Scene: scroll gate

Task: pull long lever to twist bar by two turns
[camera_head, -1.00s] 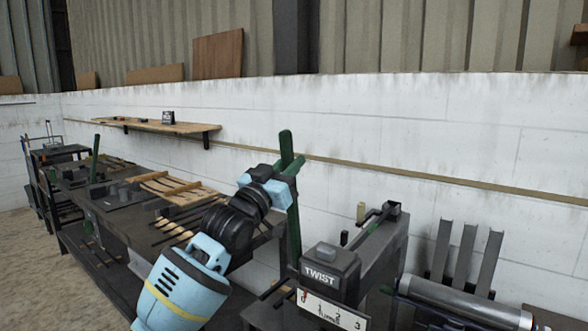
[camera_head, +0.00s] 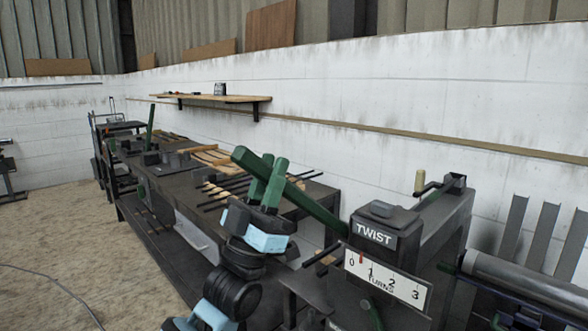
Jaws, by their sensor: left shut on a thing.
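The long green lever (camera_head: 312,203) slants from upper left down to the right, towards the twist machine. My left gripper (camera_head: 267,184) has green fingers and is shut on the lever near its upper end. The twist machine carries a dark box (camera_head: 374,232) marked TWIST. Below it, a white turns scale (camera_head: 387,282) reads 0 to 3, and its red pointer (camera_head: 361,258) stands between 0 and 1. The bar being twisted cannot be clearly made out. My right gripper is not in view.
A long dark workbench (camera_head: 170,185) with rods and wooden-handled tools runs back to the left. A wall shelf (camera_head: 215,98) hangs behind it. A small crank (camera_head: 421,182) sits on the machine, and a metal roller (camera_head: 515,275) stands to the right. The floor at left is open.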

